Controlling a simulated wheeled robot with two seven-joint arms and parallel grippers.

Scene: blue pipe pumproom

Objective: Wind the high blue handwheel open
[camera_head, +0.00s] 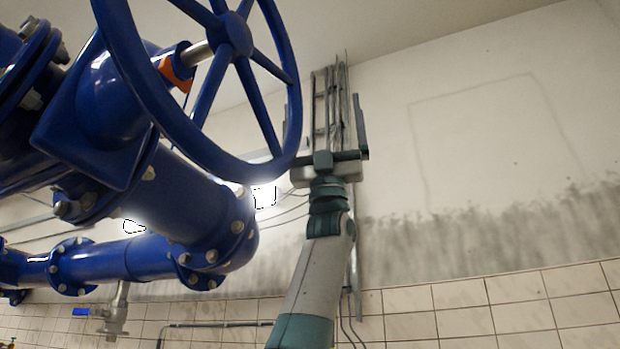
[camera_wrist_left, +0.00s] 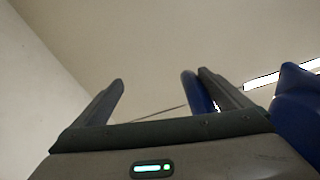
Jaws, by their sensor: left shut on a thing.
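The high blue handwheel (camera_head: 232,172) fills the upper left of the head view, its rim cut off at the top. Its spokes run to a hub (camera_head: 229,35) on a bare metal stem. My left gripper (camera_head: 323,122) is at the right side of the rim, at the end of my raised arm. In the left wrist view, the rim (camera_wrist_left: 196,92) lies between the fingers (camera_wrist_left: 160,78), close along the right one. The left gripper is shut on the rim, though the fingers look well apart. The rim partly hides one finger in the head view. My right gripper is not in view.
Blue valve body and flanged pipes (camera_head: 180,195) stand left of and below the wheel. A small tap with a blue lever (camera_head: 88,312) hangs lower left. Wall conduits (camera_head: 330,95) run behind my gripper. The stained wall (camera_head: 480,150) at right has clear space before it.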

